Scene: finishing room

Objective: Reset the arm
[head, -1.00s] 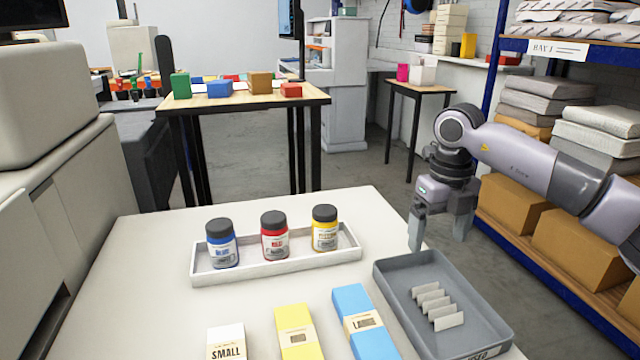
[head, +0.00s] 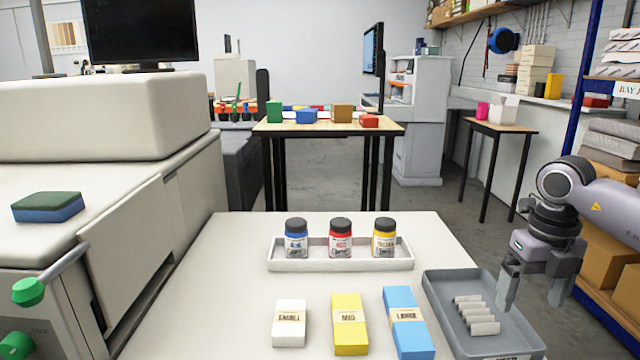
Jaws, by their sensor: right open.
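My right gripper (head: 532,292) hangs at the right of the head view, fingers pointing down and apart, with nothing between them. It is above or beside the right side of the grey tray (head: 440,308); the exact height is hard to tell. The tray holds several small pale pieces (head: 476,312) in a row. My left gripper is not in view.
A white table (head: 235,290) carries a white tray (head: 340,262) with blue (head: 296,240), red (head: 340,240) and yellow (head: 384,240) jars. White (head: 290,325), yellow (head: 349,325) and blue (head: 408,325) boxes lie in front. Shelving (head: 578,110) stands right.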

